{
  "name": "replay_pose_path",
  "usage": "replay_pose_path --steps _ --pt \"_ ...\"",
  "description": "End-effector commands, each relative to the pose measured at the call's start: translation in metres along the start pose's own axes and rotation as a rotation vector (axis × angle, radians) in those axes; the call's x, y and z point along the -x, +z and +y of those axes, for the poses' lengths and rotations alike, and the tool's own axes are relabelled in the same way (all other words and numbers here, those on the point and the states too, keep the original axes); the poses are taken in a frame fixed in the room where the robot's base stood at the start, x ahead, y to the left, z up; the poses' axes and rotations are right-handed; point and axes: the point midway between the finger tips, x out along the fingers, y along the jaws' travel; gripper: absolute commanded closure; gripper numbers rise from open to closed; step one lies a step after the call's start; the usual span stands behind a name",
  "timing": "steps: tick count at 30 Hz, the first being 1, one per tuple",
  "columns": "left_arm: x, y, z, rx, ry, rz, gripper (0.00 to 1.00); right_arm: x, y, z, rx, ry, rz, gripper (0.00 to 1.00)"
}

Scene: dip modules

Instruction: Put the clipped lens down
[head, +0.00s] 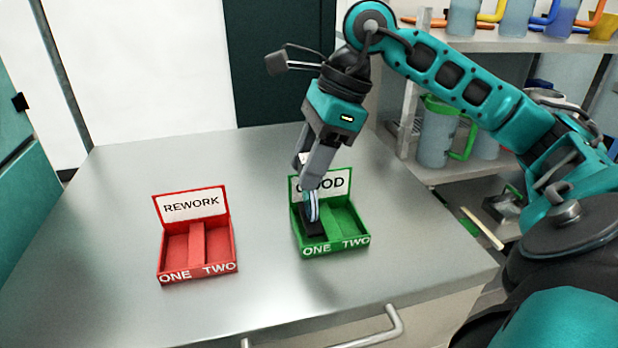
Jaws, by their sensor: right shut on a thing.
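My right gripper (308,188) reaches down over the left side of the green GOOD tray (345,244). It is shut on the clipped lens (313,207), a thin, pale blue disc seen nearly edge-on. A black piece below it (312,228) is in the left compartment, above the label ONE. I cannot tell whether the lens's lower edge rests on anything. The compartment above TWO looks empty. The fingers partly hide the lens and the GOOD sign. My left gripper is not in view.
A red REWORK tray (198,276) stands to the left on the metal counter (110,220), with both compartments empty. The counter between the trays is clear. Shelves with pitchers (437,135) stand at the right. A handle (385,328) sticks out at the front.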

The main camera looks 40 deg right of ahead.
Motion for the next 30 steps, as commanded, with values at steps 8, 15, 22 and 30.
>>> replay_pose_path --steps 8,15,22,30 --pt "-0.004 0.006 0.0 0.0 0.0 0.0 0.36 -0.022 -0.009 0.0 0.0 0.0 0.0 1.0" --pt "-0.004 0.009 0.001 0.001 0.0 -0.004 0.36 -0.023 -0.009 0.0 0.0 0.0 0.0 1.0" --pt "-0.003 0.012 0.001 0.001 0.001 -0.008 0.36 -0.024 -0.01 0.0 0.0 0.001 0.0 0.43" --pt "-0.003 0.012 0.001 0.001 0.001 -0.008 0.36 -0.024 -0.01 0.0 0.0 0.001 0.0 0.32"
